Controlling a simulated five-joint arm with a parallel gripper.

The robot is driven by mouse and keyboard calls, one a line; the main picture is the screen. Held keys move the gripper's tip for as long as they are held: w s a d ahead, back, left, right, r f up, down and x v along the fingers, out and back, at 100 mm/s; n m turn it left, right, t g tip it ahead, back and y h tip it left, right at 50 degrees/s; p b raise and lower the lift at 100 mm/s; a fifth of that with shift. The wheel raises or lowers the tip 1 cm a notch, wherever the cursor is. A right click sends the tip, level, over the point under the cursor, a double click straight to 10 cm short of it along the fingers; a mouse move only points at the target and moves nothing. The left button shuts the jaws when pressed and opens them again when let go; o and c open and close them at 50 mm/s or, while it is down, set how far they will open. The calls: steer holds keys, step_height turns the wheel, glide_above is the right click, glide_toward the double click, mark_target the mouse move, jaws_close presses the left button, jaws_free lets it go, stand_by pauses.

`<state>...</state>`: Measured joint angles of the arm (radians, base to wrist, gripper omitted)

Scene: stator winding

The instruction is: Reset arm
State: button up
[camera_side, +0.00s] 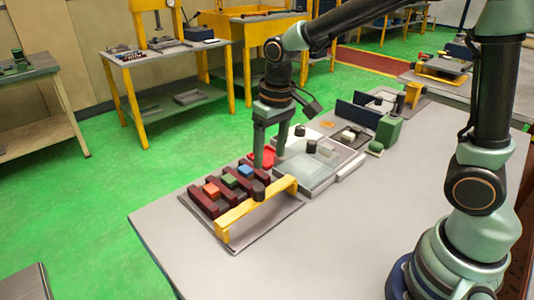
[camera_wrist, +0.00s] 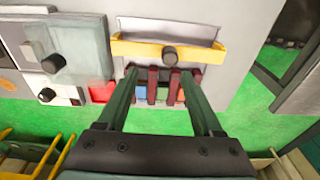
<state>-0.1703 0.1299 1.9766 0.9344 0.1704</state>
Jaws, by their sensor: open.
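My gripper (camera_side: 269,158) points down with its two fingers apart and nothing between them. In the side view it is above the far end of the dark red slotted rack (camera_side: 205,203), near a red piece (camera_side: 251,152). In the wrist view the open fingers (camera_wrist: 159,72) straddle the rack (camera_wrist: 153,86). Orange (camera_side: 211,190), green (camera_side: 229,180) and blue (camera_side: 245,170) blocks sit in the rack. Whether the fingertips touch anything cannot be told.
A yellow bracket (camera_side: 258,207) with a dark knob (camera_side: 258,190) stands along the rack's near side. Clear-looking trays (camera_side: 304,175) and a green block (camera_side: 387,130) stand behind. The grey tabletop (camera_side: 330,240) in front is free.

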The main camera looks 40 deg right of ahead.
steer(key=s+d+r+t, duration=0.4)
steer(key=s+d+r, duration=0.2)
steer(key=s+r, duration=0.2)
steer(key=shift+s+d, duration=0.3)
steer(key=shift+s, duration=0.7)
